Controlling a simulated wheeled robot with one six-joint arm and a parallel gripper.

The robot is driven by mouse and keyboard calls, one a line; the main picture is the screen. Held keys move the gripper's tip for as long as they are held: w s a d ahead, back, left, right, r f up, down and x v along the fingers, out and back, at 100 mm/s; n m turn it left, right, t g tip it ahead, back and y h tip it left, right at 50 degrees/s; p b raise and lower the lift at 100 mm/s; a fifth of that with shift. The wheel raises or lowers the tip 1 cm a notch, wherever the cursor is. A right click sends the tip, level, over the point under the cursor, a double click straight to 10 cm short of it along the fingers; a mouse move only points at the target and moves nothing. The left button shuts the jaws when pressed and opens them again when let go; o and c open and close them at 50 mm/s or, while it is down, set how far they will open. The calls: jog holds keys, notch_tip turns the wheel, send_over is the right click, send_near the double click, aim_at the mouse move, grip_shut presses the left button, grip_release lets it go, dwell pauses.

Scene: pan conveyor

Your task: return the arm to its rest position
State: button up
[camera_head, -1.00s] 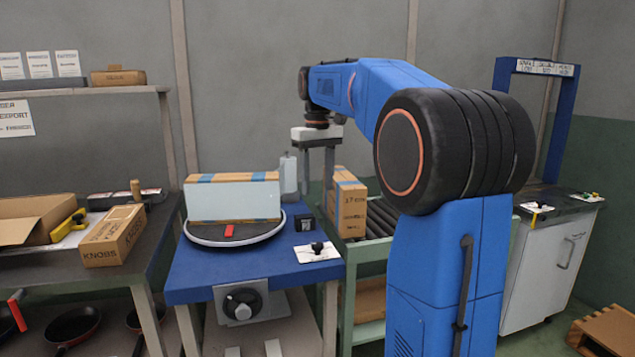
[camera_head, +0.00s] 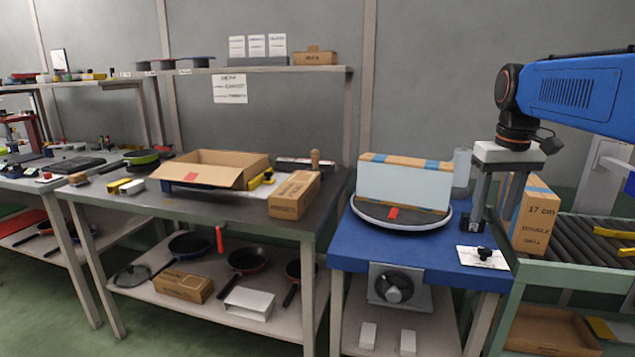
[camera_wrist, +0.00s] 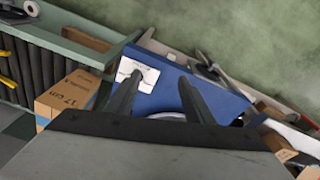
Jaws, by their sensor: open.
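My gripper (camera_head: 495,212) hangs from my blue arm at the right of the head view, its two dark fingers pointing down and apart, with nothing seen between them. It is over or in front of the right side of the blue table (camera_head: 350,262), between the turntable and the 17 cm carton; its exact height cannot be told. In the wrist view the fingers (camera_wrist: 155,82) stand apart, with the blue table and a white card (camera_wrist: 138,74) beyond them.
A turntable (camera_head: 372,222) bears a taped box (camera_head: 400,185). The 17 cm carton (camera_head: 533,220) stands by the roller conveyor (camera_head: 585,235). Left, a bench (camera_head: 240,222) holds an open carton (camera_head: 215,170) and a KNOBS box (camera_head: 293,195); pans (camera_head: 248,258) lie below. Floor shows at lower left.

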jog(key=s+a+f+t, duration=0.1)
jog(key=s+a+f, duration=0.3)
jog(key=s+f, duration=0.6)
jog(key=s+a+f+t, duration=0.2)
jog(key=s+a+f, duration=0.3)
jog(key=s+f, duration=0.4)
jog(key=s, duration=0.3)
jog(key=shift+a+f, duration=0.15)
jog(key=shift+f, duration=0.2)
